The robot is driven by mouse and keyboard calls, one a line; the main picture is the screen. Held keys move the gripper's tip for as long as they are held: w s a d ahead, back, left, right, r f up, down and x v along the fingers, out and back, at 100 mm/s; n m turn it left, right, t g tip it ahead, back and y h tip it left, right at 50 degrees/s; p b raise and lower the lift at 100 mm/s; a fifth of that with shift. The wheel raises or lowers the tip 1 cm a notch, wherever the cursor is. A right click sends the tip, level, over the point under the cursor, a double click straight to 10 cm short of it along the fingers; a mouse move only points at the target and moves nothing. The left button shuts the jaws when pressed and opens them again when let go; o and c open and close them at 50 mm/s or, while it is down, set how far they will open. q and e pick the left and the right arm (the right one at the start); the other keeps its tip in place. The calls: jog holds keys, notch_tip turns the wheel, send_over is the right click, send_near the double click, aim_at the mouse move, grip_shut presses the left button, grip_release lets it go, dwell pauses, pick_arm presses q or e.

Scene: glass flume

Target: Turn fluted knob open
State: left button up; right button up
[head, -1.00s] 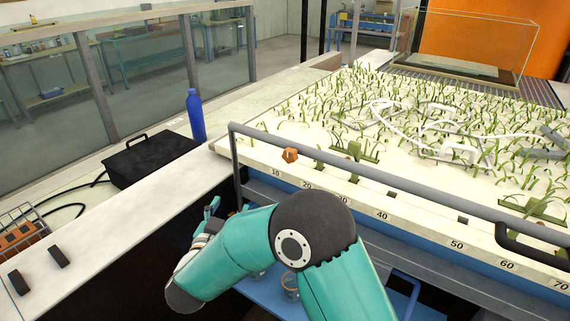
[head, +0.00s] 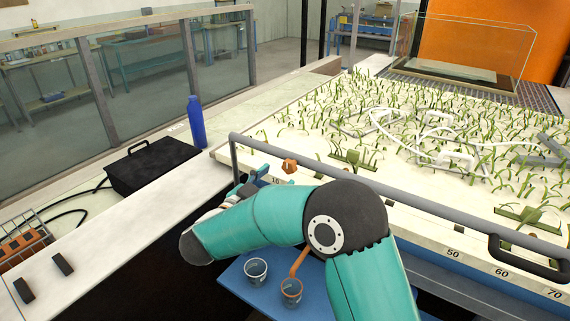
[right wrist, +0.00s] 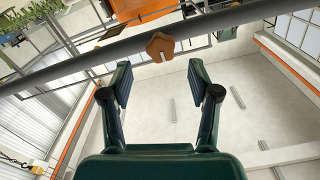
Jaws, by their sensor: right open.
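The fluted knob (head: 290,166) is small and orange-brown, by the grey rail at the near left part of the planted bed. It also shows in the right wrist view (right wrist: 160,47), beyond the fingertips and against the rail, with a pale mark on its lower side. My right gripper (head: 250,183) is just left of and below the knob in the head view, partly hidden by my own arm. In the right wrist view my right gripper (right wrist: 159,78) is open and empty, its fingers spread on either side below the knob, apart from it. My left gripper is not in view.
The grey rail (head: 400,207) runs along the bed's front edge. A blue bottle (head: 196,122) and a black case (head: 152,166) stand at left. Two cups (head: 256,271) (head: 291,292) sit on a blue surface below my arm; an orange tube reaches one.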

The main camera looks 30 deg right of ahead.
aim_at(288, 168)
jog(key=p+x, duration=0.1)
jog(key=x, duration=0.4)
